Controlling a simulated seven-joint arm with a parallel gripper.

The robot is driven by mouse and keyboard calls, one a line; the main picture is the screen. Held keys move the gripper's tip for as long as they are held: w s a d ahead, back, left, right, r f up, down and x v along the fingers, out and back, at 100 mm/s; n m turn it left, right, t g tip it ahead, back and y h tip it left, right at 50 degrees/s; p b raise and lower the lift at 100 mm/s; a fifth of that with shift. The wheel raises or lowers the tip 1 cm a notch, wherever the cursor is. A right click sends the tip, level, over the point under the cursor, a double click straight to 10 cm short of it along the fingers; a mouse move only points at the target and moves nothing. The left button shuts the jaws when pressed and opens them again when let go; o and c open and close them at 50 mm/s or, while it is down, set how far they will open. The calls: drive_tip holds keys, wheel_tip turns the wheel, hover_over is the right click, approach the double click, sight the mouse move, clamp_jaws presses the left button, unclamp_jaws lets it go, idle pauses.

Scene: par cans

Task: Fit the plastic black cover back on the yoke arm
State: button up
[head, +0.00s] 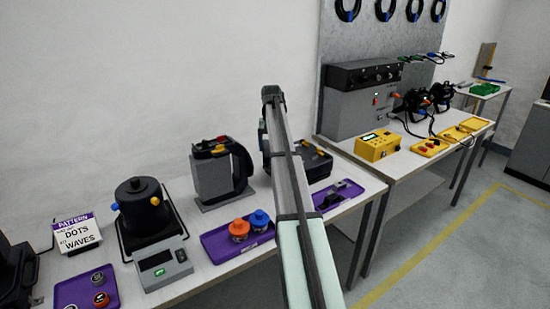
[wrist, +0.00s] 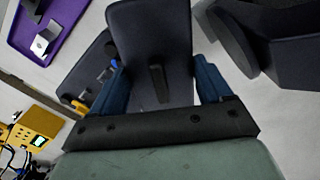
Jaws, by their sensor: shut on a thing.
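In the wrist view, my gripper (wrist: 162,85) has a blue finger on each side of a dark flat piece with a black raised strip, which looks like the black cover (wrist: 140,35). The fingers are shut on it and it hangs above the table. In the head view my arm hides most of the gripper and the cover. A black curved part, possibly the yoke arm (head: 241,164), stands against a grey block (head: 212,180) to the left of my arm. A dark curved shape also shows at upper right in the wrist view, apart from the cover.
A dark case (head: 314,165) stands behind my arm. Purple trays (head: 215,252) lie along the table, one with orange and blue knobs. A yellow box (head: 378,146) is on the right table.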

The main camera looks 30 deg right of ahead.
drive_tip(key=w+a+r+m, duration=0.3)
drive_tip(key=a+r+m, duration=0.3)
drive_tip(key=a+r, duration=0.4)
drive_tip(key=w+a+r+m, duration=0.3)
drive_tip(key=a+r+m, duration=0.4)
drive_tip(key=a, duration=0.5)
drive_tip(key=shift+n, duration=0.5)
drive_tip(key=shift+w+d+f, duration=0.1)
drive_tip(key=shift+f, duration=2.75)
drive_tip(key=shift+f, duration=1.4)
drive_tip(key=o, duration=1)
